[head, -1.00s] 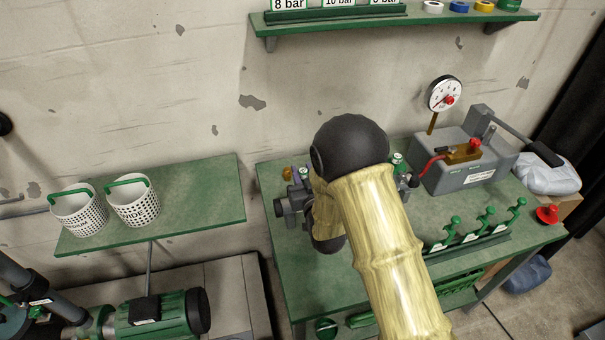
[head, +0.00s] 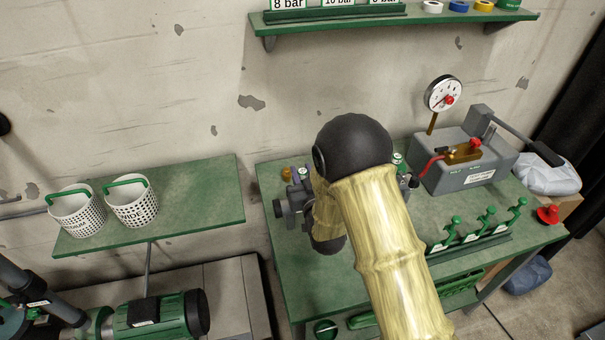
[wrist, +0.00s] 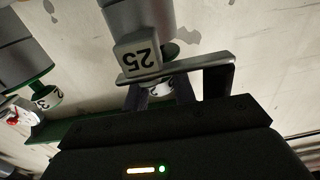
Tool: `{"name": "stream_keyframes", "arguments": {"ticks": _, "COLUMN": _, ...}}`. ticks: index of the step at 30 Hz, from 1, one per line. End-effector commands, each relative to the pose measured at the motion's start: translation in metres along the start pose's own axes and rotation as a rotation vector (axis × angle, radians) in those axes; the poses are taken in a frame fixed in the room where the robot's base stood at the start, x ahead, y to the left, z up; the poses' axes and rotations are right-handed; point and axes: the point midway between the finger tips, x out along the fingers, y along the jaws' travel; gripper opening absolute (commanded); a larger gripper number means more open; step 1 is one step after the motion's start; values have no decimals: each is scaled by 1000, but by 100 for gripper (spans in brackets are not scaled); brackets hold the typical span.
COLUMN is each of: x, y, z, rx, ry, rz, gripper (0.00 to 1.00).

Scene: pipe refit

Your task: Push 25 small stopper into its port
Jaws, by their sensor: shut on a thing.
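In the wrist view my gripper (wrist: 160,82) is shut on a small stopper (wrist: 154,86), of which a pale part with dark print shows between the jaws. Right above it, a grey fitting with an upside-down 25 label (wrist: 138,57) hangs close over the jaws. A small dark green part shows beside that label. The jaws and the fitting hide where the stopper meets the port, so I cannot tell how deep it sits.
Left in the wrist view is another grey fitting (wrist: 20,55) with a green rim and a 32-labelled piece (wrist: 46,100). In the head view the green bench (head: 300,265) carries a grey pump box (head: 470,165), a gauge (head: 443,93) and green-handled pieces (head: 488,222). Two white baskets (head: 131,205) stand left.

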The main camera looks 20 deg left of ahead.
Motion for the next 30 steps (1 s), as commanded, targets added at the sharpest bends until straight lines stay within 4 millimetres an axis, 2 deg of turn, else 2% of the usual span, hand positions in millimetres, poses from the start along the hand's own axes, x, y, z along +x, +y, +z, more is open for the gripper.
{"name": "stream_keyframes", "arguments": {"ticks": 27, "x": 0, "y": 0, "z": 11, "rx": 0, "ry": 1, "rz": 0, "gripper": 0}}
{"name": "stream_keyframes", "arguments": {"ticks": 28, "x": 0, "y": 0, "z": 11, "rx": 0, "ry": 1, "rz": 0, "gripper": 28}}
{"name": "stream_keyframes", "arguments": {"ticks": 29, "x": 0, "y": 0, "z": 11, "rx": 0, "ry": 1, "rz": 0, "gripper": 34}}
{"name": "stream_keyframes", "arguments": {"ticks": 30, "x": 0, "y": 0, "z": 10, "rx": 0, "ry": 1, "rz": 0, "gripper": 36}}
